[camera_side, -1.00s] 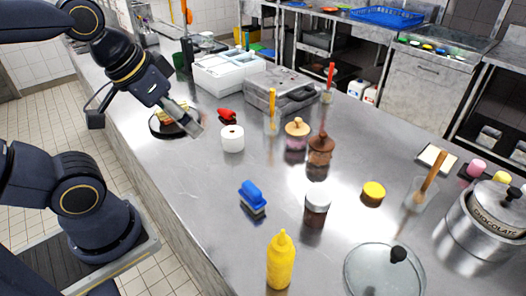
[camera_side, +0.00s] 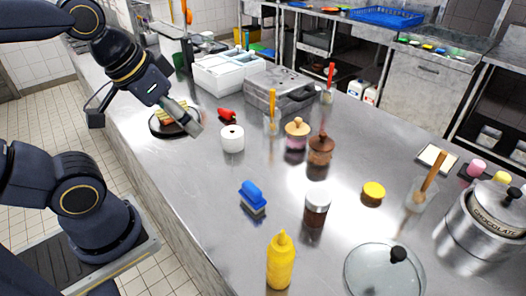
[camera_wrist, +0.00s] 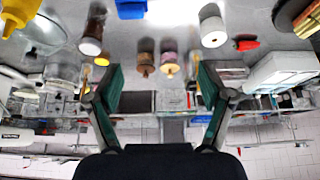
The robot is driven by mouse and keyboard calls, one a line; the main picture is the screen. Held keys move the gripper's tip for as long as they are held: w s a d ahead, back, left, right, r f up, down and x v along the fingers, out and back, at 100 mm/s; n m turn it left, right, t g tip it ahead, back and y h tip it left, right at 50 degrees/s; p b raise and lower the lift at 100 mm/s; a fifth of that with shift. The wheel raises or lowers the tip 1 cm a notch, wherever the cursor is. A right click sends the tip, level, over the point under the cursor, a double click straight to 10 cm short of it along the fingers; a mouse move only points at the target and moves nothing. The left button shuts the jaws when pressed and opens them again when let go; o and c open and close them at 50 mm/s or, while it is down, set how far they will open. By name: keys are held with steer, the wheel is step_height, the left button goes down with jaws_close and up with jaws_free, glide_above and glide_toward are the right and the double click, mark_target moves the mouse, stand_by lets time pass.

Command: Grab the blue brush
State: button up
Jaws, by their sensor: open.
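The blue brush (camera_side: 252,197) has a blue handle over a pale and dark base. It lies on the steel counter at the centre front in the side view, left of a white-capped jar. In the wrist view the brush (camera_wrist: 131,8) is at the top edge, partly cut off. My gripper (camera_side: 190,119) is above the far left part of the counter, beside a plate with a sandwich and well away from the brush. In the wrist view its two fingers (camera_wrist: 157,84) are spread wide with nothing between them.
A white roll (camera_side: 232,139) and a red item (camera_side: 226,115) stand near my gripper. A yellow bottle (camera_side: 281,262), the white-capped jar (camera_side: 317,207) and a glass lid (camera_side: 383,272) are around the brush's right and front. The counter left of the brush is clear.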

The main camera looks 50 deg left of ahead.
steer(key=shift+o, duration=1.3)
steer(key=g, duration=0.6)
glide_above(249, 187)
step_height(249, 187, down, 8)
step_height(249, 187, down, 10)
steer(key=shift+r, duration=0.2)
steer(key=shift+w+d+f, duration=0.1)
steer(key=shift+w+f, duration=0.05)
steer(key=shift+f, duration=1.35)
steer(key=shift+w+d+f, duration=0.1)
steer(key=shift+w+f, duration=0.05)
steer(key=shift+f, duration=1.35)
steer(key=c, duration=1.2)
